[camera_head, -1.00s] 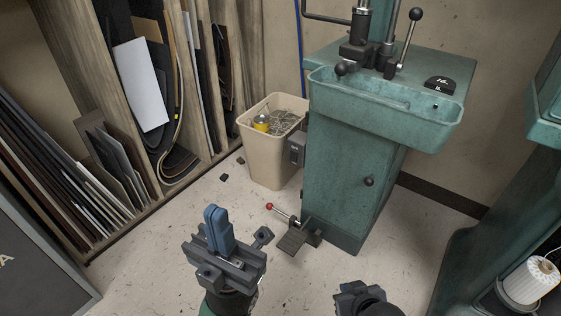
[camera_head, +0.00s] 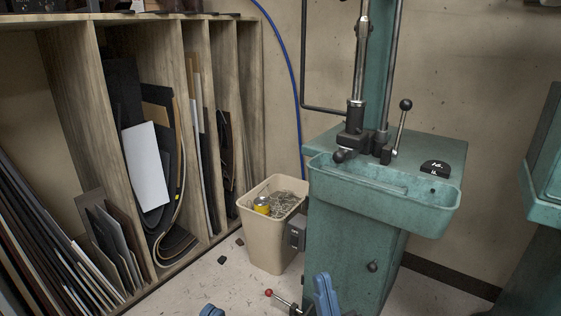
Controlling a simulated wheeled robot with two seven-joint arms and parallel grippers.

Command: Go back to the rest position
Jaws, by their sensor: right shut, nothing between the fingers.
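My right gripper (camera_head: 325,294) stands at the bottom edge, right of centre. Its blue fingers point up and are shut together with nothing between them. It shows in front of the foot of the green machine (camera_head: 345,255). My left gripper (camera_head: 211,311) shows only as a blue tip at the bottom edge, left of centre. The rest of it is cut off, so I cannot tell whether it is open or shut.
A beige bin (camera_head: 262,240) with scraps and a yellow can (camera_head: 262,205) stands left of the machine. A wooden rack (camera_head: 75,95) with upright sheets fills the left. A red-knobbed lever (camera_head: 269,293) is low by the machine. Another green machine (camera_head: 545,180) stands at the right edge.

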